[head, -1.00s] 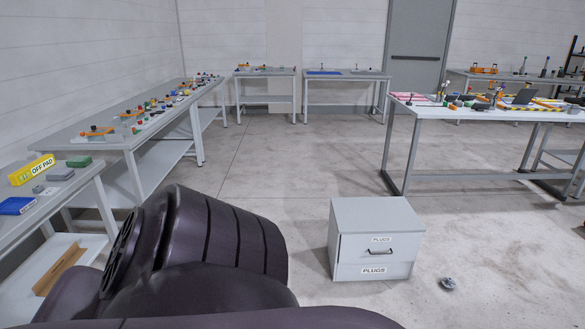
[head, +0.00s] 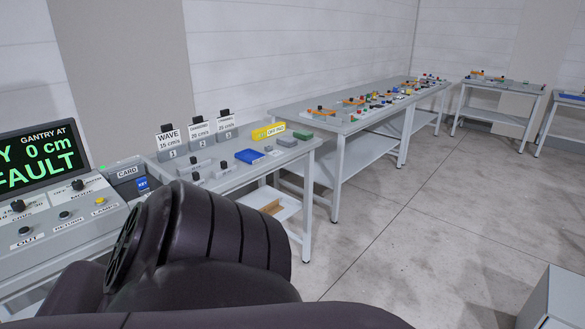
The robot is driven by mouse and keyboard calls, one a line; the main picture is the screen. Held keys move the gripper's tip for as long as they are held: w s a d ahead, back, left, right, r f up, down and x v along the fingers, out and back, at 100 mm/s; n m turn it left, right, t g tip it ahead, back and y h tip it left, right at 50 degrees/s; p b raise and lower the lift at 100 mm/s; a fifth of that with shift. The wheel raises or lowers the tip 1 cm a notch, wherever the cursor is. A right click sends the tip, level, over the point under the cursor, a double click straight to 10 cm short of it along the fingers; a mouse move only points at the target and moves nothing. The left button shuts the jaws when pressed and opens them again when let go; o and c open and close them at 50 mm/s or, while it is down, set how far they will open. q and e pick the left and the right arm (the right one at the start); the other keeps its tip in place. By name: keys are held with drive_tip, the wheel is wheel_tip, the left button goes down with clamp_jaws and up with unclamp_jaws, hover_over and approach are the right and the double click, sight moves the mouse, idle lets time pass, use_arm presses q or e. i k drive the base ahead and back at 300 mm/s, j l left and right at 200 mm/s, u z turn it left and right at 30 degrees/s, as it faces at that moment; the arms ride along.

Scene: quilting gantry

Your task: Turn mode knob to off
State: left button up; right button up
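The mode knob (head: 78,185) is a small dark knob on the grey control console (head: 60,232) at the left of the head view. The word MODE is printed below it and OFF at its left. Its exact pointer direction is too small to tell. A screen (head: 40,154) behind it shows green text, with "GANTRY AT", "0 cm" and "FAULT" readable. My dark arm links fill the lower middle and hide part of the console's right side. Neither gripper shows.
A card box (head: 126,172) stands right of the console. A side table (head: 240,178) holds numbered WAVE-type cards, a yellow OFF PAD box (head: 268,131) and a blue block (head: 249,156). A long table (head: 290,112) stands beyond. The floor at right is clear up to a grey cabinet (head: 550,300).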

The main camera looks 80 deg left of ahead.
sight(78, 185)
drive_tip(key=u, duration=4)
